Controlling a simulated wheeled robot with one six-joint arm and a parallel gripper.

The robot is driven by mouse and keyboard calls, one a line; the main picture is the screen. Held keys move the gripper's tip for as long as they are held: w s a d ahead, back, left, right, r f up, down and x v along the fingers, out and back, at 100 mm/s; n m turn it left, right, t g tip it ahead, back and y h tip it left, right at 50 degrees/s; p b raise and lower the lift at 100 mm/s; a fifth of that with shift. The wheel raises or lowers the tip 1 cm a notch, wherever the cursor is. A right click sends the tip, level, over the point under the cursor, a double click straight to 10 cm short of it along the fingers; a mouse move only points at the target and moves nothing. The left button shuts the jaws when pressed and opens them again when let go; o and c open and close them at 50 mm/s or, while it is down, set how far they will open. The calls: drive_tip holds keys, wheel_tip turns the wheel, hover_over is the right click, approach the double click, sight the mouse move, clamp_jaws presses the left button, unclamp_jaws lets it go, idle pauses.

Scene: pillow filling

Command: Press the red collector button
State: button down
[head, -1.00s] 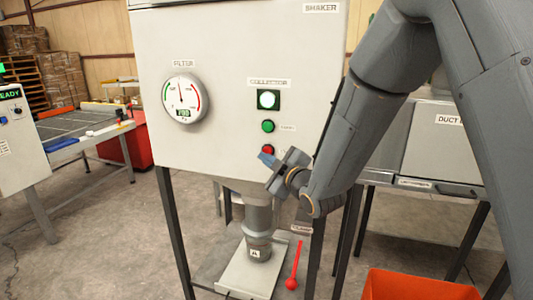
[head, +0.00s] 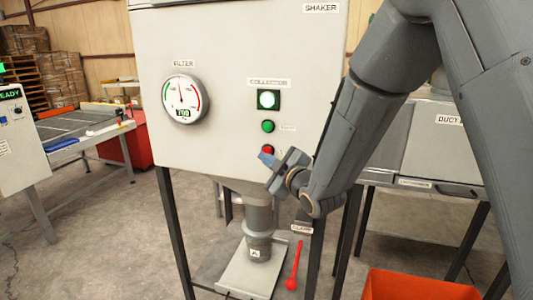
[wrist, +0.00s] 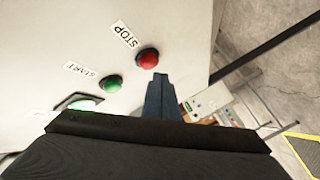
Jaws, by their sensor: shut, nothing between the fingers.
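The red collector button (head: 267,150) is on the front panel of the light grey cabinet (head: 220,100), below the green button (head: 268,126) and a lit indicator (head: 268,99). In the wrist view the red button (wrist: 148,58) sits beside a STOP label (wrist: 123,33), with the green button (wrist: 112,82) by a START label. My gripper (head: 267,158) is shut and empty, its blue fingertips just below the red button in the head view. In the wrist view the fingertips (wrist: 161,85) lie close to the red button's lower right. I cannot tell whether they touch the panel.
A round filter gauge (head: 182,99) is left of the buttons. Below the cabinet are a spout (head: 258,225) and a red clamp lever (head: 293,268). An orange bin (head: 420,286) stands at the lower right. A control box (head: 18,140) is at the left.

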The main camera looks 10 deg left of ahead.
drive_tip(key=shift+w, duration=0.1)
drive_tip(key=shift+w, duration=0.3)
drive_tip(key=shift+w+d+b, duration=0.1)
drive_tip(key=shift+w+b, duration=0.4)
idle(1.0)
idle(0.4)
drive_tip(key=shift+s, duration=0.9)
drive_tip(key=s, duration=0.5)
drive_tip(key=shift+a, duration=0.25)
